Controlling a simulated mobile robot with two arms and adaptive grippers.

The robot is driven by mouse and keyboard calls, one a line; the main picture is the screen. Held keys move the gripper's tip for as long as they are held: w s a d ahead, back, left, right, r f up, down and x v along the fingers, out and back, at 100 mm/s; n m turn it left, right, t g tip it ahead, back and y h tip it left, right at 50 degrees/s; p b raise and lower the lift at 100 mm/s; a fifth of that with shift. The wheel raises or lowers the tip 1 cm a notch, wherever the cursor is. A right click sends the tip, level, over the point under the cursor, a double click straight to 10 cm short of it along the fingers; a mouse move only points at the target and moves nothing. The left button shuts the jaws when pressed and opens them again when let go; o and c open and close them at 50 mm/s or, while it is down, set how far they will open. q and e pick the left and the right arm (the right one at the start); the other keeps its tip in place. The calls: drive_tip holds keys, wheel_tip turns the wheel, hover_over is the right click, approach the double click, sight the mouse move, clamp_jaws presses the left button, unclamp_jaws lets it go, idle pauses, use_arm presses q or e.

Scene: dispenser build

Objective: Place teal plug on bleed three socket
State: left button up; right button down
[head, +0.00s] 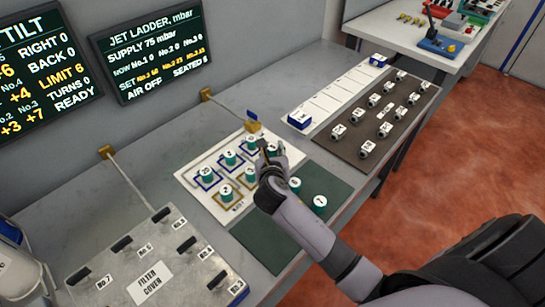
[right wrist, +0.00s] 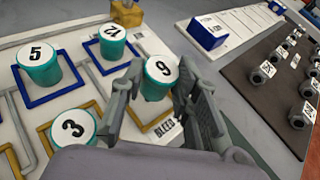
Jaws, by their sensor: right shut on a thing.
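My right gripper (head: 268,162) is over the right edge of the white socket board (right wrist: 88,88). In the right wrist view the gripper (right wrist: 160,90) is shut on a teal plug (right wrist: 160,73) whose white top reads 9 or 6. That plug is close to the board near the printed word BLEED; I cannot tell whether it touches the board. Its socket is hidden. My left gripper is not in view.
A brown tray (head: 345,152) holds several numbered grey pieces. A filter cover (head: 185,285) lies front left. Two display screens (head: 150,50) stand at the back.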

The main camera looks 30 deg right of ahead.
drive_tip(key=shift+f, duration=1.15)
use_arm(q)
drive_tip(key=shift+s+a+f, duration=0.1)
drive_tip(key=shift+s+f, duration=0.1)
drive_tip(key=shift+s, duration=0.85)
use_arm(e)
drive_tip(key=shift+f, duration=0.1)
drive_tip(key=c, duration=1.7)
unclamp_jaws()
drive_tip(key=o, duration=0.5)
drive_tip(key=shift+c, duration=0.2)
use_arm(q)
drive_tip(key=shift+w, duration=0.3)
